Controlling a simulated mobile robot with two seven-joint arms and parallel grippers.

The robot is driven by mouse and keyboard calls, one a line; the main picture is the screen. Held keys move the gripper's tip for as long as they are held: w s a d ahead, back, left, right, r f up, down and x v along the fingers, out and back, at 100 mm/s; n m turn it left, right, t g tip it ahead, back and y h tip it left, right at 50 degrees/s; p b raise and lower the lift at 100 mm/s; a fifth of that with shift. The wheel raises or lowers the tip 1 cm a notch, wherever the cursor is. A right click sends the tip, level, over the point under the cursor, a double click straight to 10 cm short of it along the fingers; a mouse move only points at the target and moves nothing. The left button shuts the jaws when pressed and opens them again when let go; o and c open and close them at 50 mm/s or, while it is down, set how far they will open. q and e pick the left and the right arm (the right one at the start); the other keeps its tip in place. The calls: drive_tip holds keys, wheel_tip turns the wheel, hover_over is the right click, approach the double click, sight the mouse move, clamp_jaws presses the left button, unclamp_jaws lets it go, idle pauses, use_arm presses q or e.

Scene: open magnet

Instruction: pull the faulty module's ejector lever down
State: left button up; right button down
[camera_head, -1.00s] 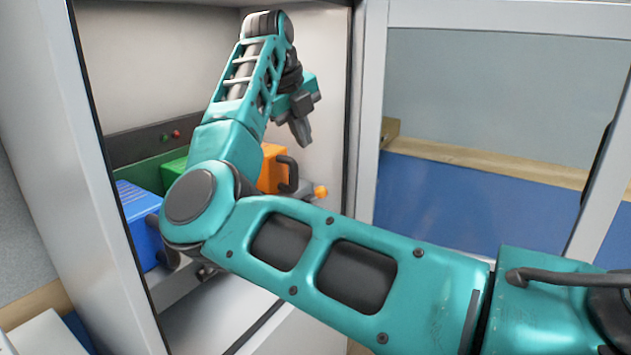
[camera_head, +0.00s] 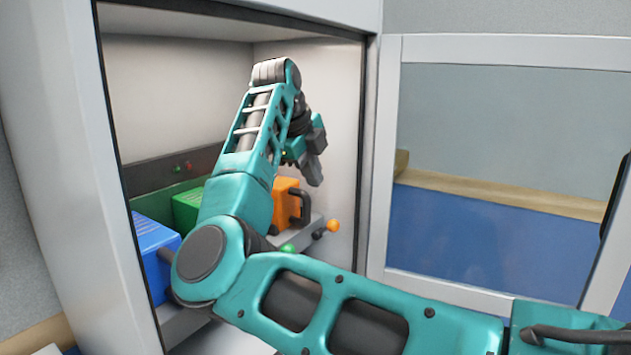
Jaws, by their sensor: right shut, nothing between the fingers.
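Three modules sit in a row inside the open cabinet: a blue one (camera_head: 155,250), a green one (camera_head: 187,207) and an orange one (camera_head: 287,203) with a dark handle. An orange-knobbed lever (camera_head: 333,226) sticks out below the orange module, and a green knob (camera_head: 288,249) shows to its left. My arm hides much of the green module and whatever lies below the blue one. My right gripper (camera_head: 316,172) is shut and empty, above and to the right of the orange module, apart from the levers. My left gripper is out of view.
A dark panel (camera_head: 165,175) behind the modules carries a small red light (camera_head: 187,165) and a green light beside it. Which module they belong to is unclear. The cabinet's frame (camera_head: 371,150) stands close right of my gripper. A glazed door (camera_head: 480,180) is further right.

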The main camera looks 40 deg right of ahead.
sight(332, 222)
drive_tip(key=x, duration=1.1)
drive_tip(key=shift+w+d+f, duration=0.1)
drive_tip(key=shift+d+f, duration=0.1)
drive_tip(key=shift+f, duration=0.15)
